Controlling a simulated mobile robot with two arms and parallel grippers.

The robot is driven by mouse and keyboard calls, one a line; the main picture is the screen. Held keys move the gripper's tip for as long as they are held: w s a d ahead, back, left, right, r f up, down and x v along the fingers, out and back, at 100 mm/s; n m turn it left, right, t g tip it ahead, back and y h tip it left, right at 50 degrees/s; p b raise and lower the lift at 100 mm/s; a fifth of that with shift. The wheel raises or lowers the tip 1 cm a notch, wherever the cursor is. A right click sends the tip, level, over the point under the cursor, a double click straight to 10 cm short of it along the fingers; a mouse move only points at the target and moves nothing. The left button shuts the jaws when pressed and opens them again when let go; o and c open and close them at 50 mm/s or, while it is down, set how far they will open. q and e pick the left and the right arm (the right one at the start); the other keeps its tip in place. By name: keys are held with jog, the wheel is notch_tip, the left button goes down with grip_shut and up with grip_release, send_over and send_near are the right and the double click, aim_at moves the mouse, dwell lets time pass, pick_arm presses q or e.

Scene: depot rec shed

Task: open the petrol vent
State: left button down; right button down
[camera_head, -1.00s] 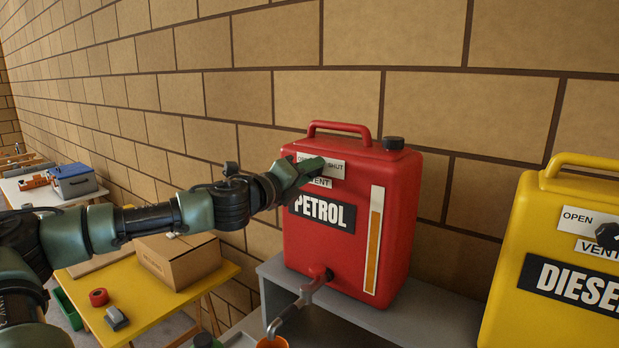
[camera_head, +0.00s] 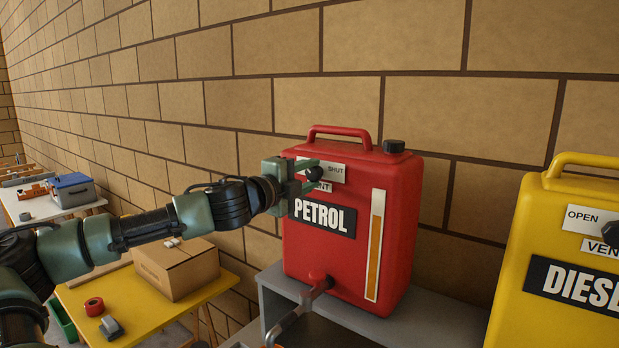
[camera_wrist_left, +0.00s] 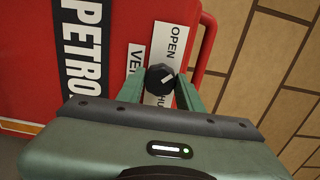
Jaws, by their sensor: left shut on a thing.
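The red petrol can (camera_head: 345,240) stands on a grey bench with its PETROL label facing me. Its vent knob (camera_head: 314,174) is black and round, in front of a white OPEN/SHUT plate (camera_head: 336,172). The knob also shows in the left wrist view (camera_wrist_left: 160,76), with a short pale mark lying at a slant on its face. My left gripper (camera_head: 310,175) is shut on the knob, one finger on each side. Its fingers partly hide the plate and the VENT label. My right gripper is in neither current view.
A yellow diesel can (camera_head: 530,225) with its own vent knob stands to the right. A tap (camera_head: 318,283) sticks out low on the petrol can. At left, a yellow table (camera_head: 140,318) holds a cardboard box (camera_head: 178,268). The brick wall is close behind.

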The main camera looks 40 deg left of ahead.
dwell(0.4)
pick_arm(q)
jog(key=c, duration=0.9)
grip_release()
jog(key=s+b, duration=0.2)
jog(key=b, duration=0.1)
jog(key=shift+s+f+b, duration=0.3)
jog(key=shift+s+f, duration=0.05)
jog(key=s, duration=0.1)
jog(key=s+b, duration=0.1)
jog(key=s, duration=0.1)
jog(key=s+b, duration=0.1)
jog(key=s, duration=0.1)
jog(key=shift+d+r, duration=0.3)
jog(key=shift+d, duration=0.05)
